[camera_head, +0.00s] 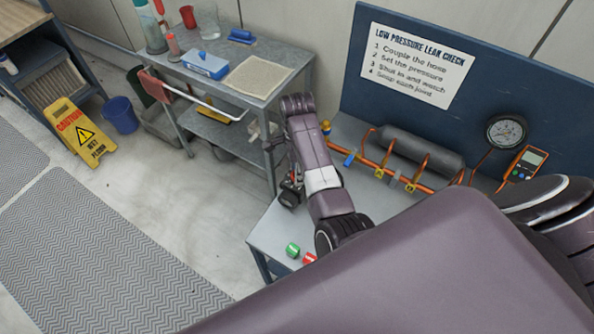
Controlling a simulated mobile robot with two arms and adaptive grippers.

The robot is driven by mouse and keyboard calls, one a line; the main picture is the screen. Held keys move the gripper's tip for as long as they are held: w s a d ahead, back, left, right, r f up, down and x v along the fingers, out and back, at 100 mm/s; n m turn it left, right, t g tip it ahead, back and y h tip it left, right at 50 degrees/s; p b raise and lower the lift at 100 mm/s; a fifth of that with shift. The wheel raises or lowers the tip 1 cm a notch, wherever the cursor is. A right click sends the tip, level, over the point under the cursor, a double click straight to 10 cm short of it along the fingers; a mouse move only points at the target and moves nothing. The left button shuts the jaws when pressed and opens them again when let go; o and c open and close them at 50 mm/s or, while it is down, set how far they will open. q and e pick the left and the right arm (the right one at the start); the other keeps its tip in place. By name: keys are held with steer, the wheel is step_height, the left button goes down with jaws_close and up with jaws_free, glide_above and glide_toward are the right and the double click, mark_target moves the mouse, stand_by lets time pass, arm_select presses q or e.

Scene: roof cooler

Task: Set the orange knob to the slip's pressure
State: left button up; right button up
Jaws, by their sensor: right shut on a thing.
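My right gripper (290,190) is dark and hangs beside my forearm, over the left edge of the grey bench (262,235). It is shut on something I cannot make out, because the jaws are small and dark. A small orange-yellow knob-like part (326,127) stands at the left end of the copper pipework (368,161), just right of my arm; I cannot tell whether it is the orange knob. A round dial gauge (507,131) is on the blue back panel, its reading too small to tell. I see no pressure slip. My left gripper is not in view.
The panel bears a white instruction sheet (418,64). An orange digital meter (526,163) is at the right. Green (293,249) and red (309,258) pieces lie near the bench's front. A grey cart (225,60), yellow wet-floor sign (80,133) and blue bucket (121,114) stand left.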

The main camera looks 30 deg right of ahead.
steer(key=shift+w+d+r, duration=0.1)
steer(key=o, duration=1.1)
steer(key=shift+o, duration=0.2)
step_height(320, 180, up, 8)
steer(key=shift+f, duration=0.25)
steer(key=shift+f, duration=0.1)
